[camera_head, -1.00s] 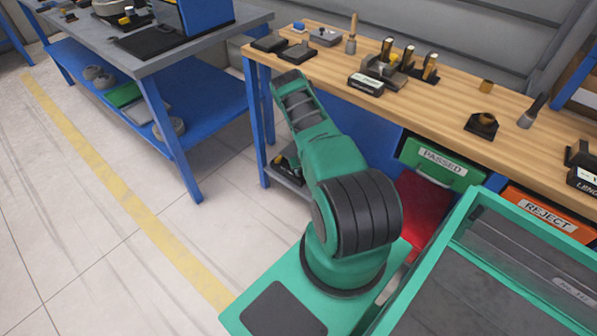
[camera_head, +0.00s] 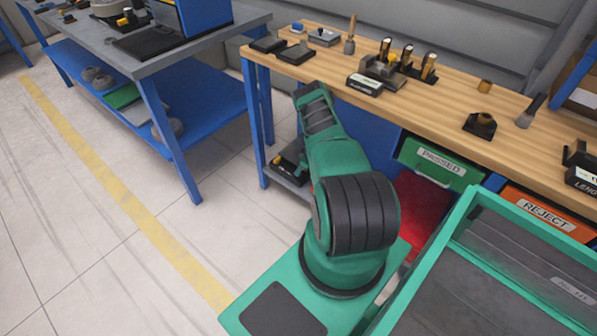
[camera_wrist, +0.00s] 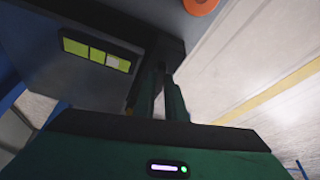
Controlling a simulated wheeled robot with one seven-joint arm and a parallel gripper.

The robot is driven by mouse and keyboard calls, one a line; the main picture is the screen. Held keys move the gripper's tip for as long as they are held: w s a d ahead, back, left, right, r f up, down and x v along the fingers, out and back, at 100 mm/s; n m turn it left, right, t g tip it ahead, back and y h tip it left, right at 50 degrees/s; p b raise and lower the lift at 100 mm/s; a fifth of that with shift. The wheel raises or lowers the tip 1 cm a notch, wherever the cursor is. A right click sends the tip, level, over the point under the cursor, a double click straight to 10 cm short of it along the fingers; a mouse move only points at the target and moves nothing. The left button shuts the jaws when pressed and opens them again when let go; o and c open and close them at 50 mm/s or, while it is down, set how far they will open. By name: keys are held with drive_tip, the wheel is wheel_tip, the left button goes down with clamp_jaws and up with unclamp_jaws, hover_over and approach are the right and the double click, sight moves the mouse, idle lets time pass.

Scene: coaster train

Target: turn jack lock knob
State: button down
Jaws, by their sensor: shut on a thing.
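In the wrist view my gripper (camera_wrist: 165,82) has its two green fingers close together at a dark part (camera_wrist: 168,48). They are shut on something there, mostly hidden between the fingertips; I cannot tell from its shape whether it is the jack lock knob. Beside it on the left is a dark grey housing (camera_wrist: 60,85) bearing a black-framed panel of yellow-green labels (camera_wrist: 97,53). In the head view my gripper is hidden beyond my green arm, which reaches toward the workbench's left end. A black item with yellow (camera_head: 290,160) sits on the low shelf there.
The wooden workbench (camera_head: 455,108) carries several tools and fixtures. A green PASSED bin (camera_head: 440,163) and an orange REJECT bin (camera_head: 540,212) are below it. A grey table with blue legs (camera_head: 170,140) stands left. Floor with a yellow line (camera_head: 125,200) is clear between. An orange disc (camera_wrist: 200,4) shows at the wrist view's top.

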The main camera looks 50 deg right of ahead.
drive_tip(key=shift+w+d+r+n, duration=0.1)
drive_tip(key=shift+w+n, duration=0.1)
drive_tip(key=shift+n, duration=0.2)
drive_tip(key=c, duration=1.8)
unclamp_jaws()
drive_tip(key=shift+s, duration=0.1)
